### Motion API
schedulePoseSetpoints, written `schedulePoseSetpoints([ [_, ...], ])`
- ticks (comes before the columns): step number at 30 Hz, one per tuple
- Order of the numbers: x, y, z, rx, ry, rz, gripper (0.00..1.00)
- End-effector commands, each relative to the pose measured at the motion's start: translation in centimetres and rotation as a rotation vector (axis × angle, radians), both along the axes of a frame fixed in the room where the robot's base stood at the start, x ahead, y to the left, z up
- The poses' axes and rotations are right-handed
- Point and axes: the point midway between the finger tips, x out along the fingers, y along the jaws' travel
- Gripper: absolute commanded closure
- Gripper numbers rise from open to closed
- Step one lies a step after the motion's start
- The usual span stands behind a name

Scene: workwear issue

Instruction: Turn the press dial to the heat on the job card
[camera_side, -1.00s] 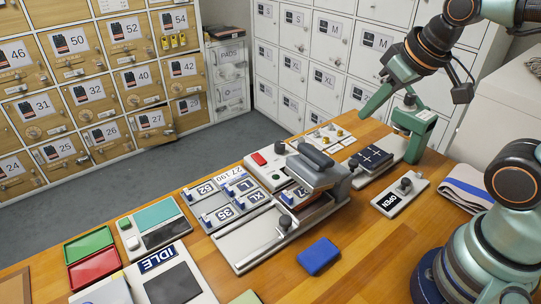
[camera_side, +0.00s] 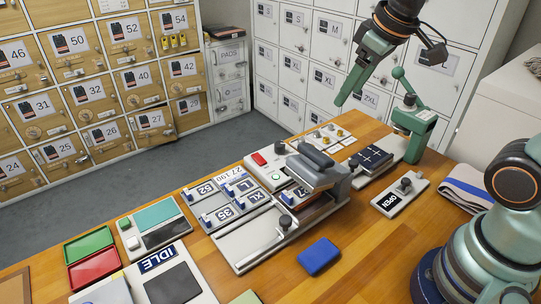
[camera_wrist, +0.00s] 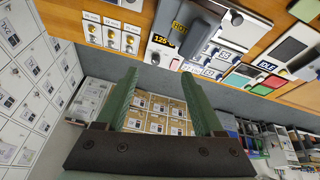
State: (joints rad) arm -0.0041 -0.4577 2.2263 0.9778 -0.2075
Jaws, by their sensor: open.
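The grey heat press (camera_side: 318,168) stands on its base in the middle of the bench. A dark round knob (camera_side: 285,222) sits at the near end of its base; I cannot tell whether it is the dial. In the wrist view the press (camera_wrist: 188,22) carries a display (camera_wrist: 163,42) that appears to read 125, beside a HOT mark. A white card (camera_side: 230,174) behind the framed tiles appears to read 27 and 190. My gripper (camera_side: 342,101) is open and empty, in the air above and behind the press; its two green fingers (camera_wrist: 158,76) stand apart in the wrist view.
A green hand press (camera_side: 413,125) with a ball lever stands right of my gripper. An OPEN panel (camera_side: 391,203) with a knob, a blue block (camera_side: 319,256) and an IDLE device (camera_side: 205,287) lie around the press.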

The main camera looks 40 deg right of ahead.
Motion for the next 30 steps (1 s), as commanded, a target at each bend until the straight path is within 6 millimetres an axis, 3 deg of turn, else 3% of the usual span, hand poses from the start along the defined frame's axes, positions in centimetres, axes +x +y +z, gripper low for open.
schedulePoseSetpoints([
  [8,7.0,0.3,-0.1,-0.087,0.129,0.255,0.31],
  [18,14.9,0.6,-4.4,-0.151,0.272,0.581,0.31],
  [24,18.2,0.8,-8.4,-0.167,0.340,0.760,0.31],
  [30,19.6,1.0,-10.8,-0.171,0.375,0.861,0.31],
])
